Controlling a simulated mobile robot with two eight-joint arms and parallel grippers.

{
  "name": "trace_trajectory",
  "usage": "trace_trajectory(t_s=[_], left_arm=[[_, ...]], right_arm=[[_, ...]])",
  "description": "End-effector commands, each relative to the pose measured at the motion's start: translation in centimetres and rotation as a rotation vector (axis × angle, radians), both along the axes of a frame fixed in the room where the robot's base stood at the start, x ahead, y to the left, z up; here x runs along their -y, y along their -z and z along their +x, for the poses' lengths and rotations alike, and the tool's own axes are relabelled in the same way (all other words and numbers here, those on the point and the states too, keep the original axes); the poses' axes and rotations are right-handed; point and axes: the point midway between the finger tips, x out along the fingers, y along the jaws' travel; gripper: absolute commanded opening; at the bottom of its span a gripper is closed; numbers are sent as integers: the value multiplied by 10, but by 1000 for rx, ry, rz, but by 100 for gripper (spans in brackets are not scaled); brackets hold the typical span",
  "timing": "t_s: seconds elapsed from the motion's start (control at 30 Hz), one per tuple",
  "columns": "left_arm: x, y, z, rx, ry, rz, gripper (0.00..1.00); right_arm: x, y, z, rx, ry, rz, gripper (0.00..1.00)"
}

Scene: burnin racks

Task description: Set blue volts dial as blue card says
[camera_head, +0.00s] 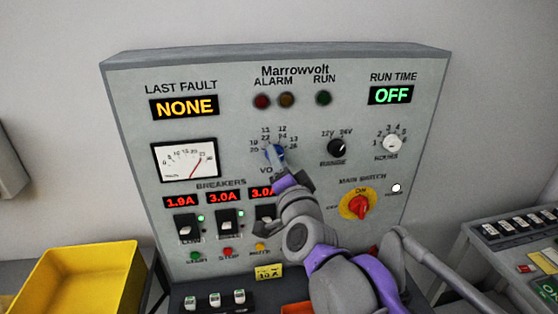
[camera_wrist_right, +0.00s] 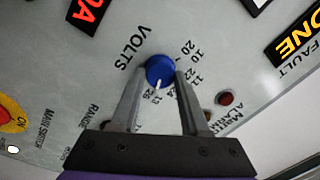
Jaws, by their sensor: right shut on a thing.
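The blue volts dial (camera_head: 275,152) is on the grey Marrowvolt panel (camera_head: 225,72), below the alarm lamps, with paired numbers arced above it. In the right wrist view the blue dial (camera_wrist_right: 160,68) sits between the two fingers of my right gripper (camera_wrist_right: 163,76), which is shut on it. Its white mark points toward the stretch around 12/24 and 13/26; I cannot tell the exact number. In the head view my right gripper (camera_head: 279,163) covers part of the dial and its label. I see no blue card in either view. My left gripper is not in view.
The black range knob (camera_head: 337,148), white hours knob (camera_head: 392,143) and red main switch (camera_head: 359,207) are right of the dial. Breakers (camera_head: 187,227) are below left, the voltmeter (camera_head: 185,160) left. A yellow bin (camera_head: 80,280) stands lower left; a yellow 10 A card (camera_head: 268,271) is low on the panel.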

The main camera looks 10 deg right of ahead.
Motion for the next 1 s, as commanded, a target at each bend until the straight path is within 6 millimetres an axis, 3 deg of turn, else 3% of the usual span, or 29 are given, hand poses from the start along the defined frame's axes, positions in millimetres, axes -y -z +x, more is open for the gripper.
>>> trace_trajectory(t_s=[0.17,0.2,0.33,0.73,1.0], left_arm=[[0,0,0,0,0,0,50],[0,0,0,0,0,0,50],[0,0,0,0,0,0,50],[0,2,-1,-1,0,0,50],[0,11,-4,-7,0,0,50]], right_arm=[[0,0,0,0,0,2,0],[0,0,0,0,0,2,50],[0,0,0,0,0,1,74],[0,1,-6,-1,-1,0,75],[2,4,-49,-1,-1,1,75]])
